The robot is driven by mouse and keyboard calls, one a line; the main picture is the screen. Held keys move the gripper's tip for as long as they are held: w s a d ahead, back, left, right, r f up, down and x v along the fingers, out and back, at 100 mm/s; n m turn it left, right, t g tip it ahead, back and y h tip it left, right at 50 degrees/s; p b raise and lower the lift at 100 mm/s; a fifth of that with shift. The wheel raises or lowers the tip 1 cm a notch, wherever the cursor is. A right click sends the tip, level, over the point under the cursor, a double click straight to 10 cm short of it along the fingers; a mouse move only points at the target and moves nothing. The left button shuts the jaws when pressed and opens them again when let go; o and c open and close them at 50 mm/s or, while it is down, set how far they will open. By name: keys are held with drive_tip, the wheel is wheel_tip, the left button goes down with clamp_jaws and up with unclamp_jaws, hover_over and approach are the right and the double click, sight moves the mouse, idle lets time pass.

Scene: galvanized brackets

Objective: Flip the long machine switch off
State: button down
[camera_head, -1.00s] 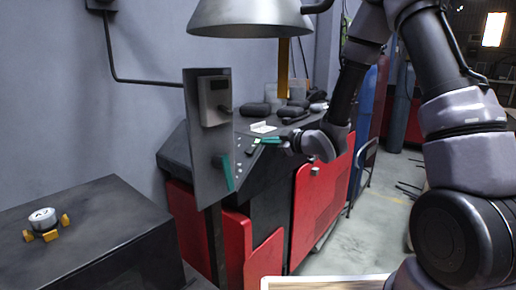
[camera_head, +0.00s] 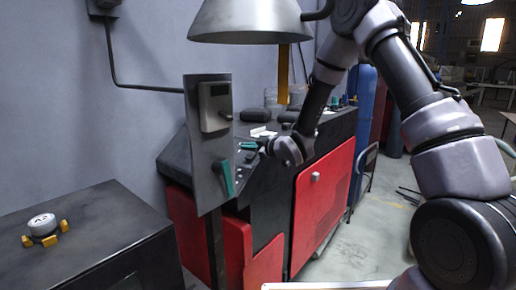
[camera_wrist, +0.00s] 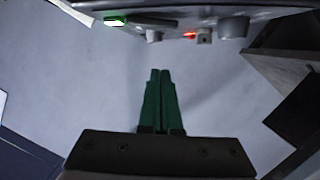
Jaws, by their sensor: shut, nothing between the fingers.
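An upright grey panel (camera_head: 205,150) stands left of centre in the head view. It carries a pale switch box (camera_head: 214,105) with a short dark lever, and below it a long teal handle (camera_head: 227,178), which slants downward. I cannot tell for certain which is the long machine switch. My gripper (camera_head: 247,145) is shut and empty to the right of the panel, apart from the handle. In the wrist view its green fingers (camera_wrist: 160,75) lie together below a grey surface (camera_wrist: 185,12) with knobs, a green light and a red light; no contact shows there.
A red and black machine (camera_head: 320,190) stands behind the panel, with dark objects on its top. A lamp shade (camera_head: 248,20) hangs above. A dark cabinet (camera_head: 85,235) at lower left bears a round white-topped part (camera_head: 42,226). Floor is open at right.

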sight(253, 165)
drive_tip(key=shift+w+d+f, duration=0.25)
drive_tip(key=shift+f, duration=0.3)
drive_tip(key=shift+w+d+f, duration=0.2)
drive_tip(key=shift+d+f, duration=0.1)
drive_tip(key=shift+f, duration=0.25)
drive_tip(key=shift+w+d+f, duration=0.25)
drive_tip(key=shift+f, duration=0.3)
drive_tip(key=shift+f+n, duration=0.4)
drive_tip(key=shift+f, duration=0.05)
drive_tip(key=shift+w, duration=0.1)
drive_tip(key=shift+r, duration=0.15)
